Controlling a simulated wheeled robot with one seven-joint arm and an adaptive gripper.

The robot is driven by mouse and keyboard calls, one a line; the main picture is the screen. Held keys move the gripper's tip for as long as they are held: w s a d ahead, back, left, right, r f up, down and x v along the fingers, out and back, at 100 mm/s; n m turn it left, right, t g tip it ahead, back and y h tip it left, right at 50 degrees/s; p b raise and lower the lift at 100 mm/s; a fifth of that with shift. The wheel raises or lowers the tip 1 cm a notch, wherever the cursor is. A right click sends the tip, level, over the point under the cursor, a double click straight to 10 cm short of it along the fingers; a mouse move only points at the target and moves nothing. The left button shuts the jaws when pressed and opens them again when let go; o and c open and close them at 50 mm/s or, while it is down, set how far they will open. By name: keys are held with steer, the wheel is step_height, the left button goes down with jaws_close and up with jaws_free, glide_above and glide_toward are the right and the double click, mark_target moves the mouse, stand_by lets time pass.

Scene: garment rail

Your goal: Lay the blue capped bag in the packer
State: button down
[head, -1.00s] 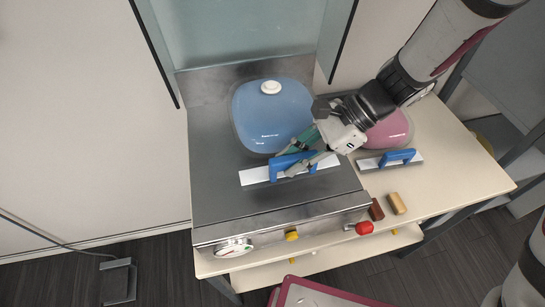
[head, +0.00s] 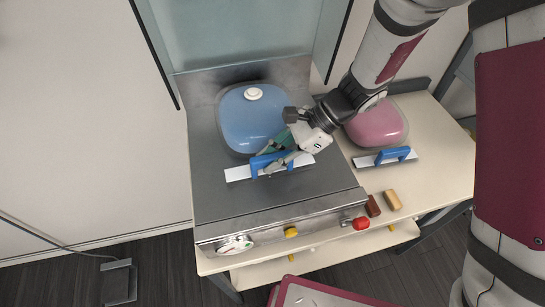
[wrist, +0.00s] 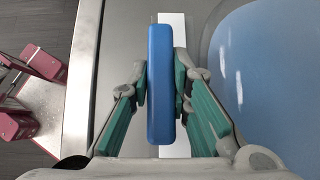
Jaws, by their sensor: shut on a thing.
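The blue bag (head: 252,122) with a white round cap (head: 253,94) is over the left and middle of the packer's grey metal bed (head: 215,205). A white strip with a blue handle (head: 262,164) is along the bag's near edge. My gripper (head: 279,160) is shut on this blue handle, with one finger on each side of it in the wrist view (wrist: 160,85). Part of the bag's right side is hidden behind my gripper. I cannot tell whether the bag touches the bed.
A pink bag (head: 376,126) and another blue-handled white strip (head: 385,157) lie on the cream table to the right. A brown block (head: 373,206) and a tan block (head: 393,200) are near the red knob (head: 361,223). A gauge (head: 235,244) and yellow knob (head: 291,232) are on the packer's front. The glass lid (head: 238,35) stands raised behind.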

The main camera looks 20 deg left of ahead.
steer(key=c, duration=1.5)
jaws_free()
steer(key=shift+f, duration=0.1)
steer(key=b+v, duration=0.2)
steer(key=v, duration=0.9)
steer(key=s+d+r+n+t+h, duration=0.2)
steer(key=s+d+r+n+t, duration=0.1)
steer(key=d, duration=0.5)
steer(key=s+d+r+n+t+h, duration=0.3)
steer(key=s+d+r+n, duration=0.1)
steer(key=d+r, duration=0.3)
steer(key=s+d+r+n+t+h, duration=0.2)
steer(key=s+d+r+n+t, duration=0.2)
steer(key=d, duration=0.5)
steer(key=shift+s+r+n+h, duration=0.3)
steer(key=shift+r+n+h, duration=0.1)
steer(key=shift+r, duration=0.4)
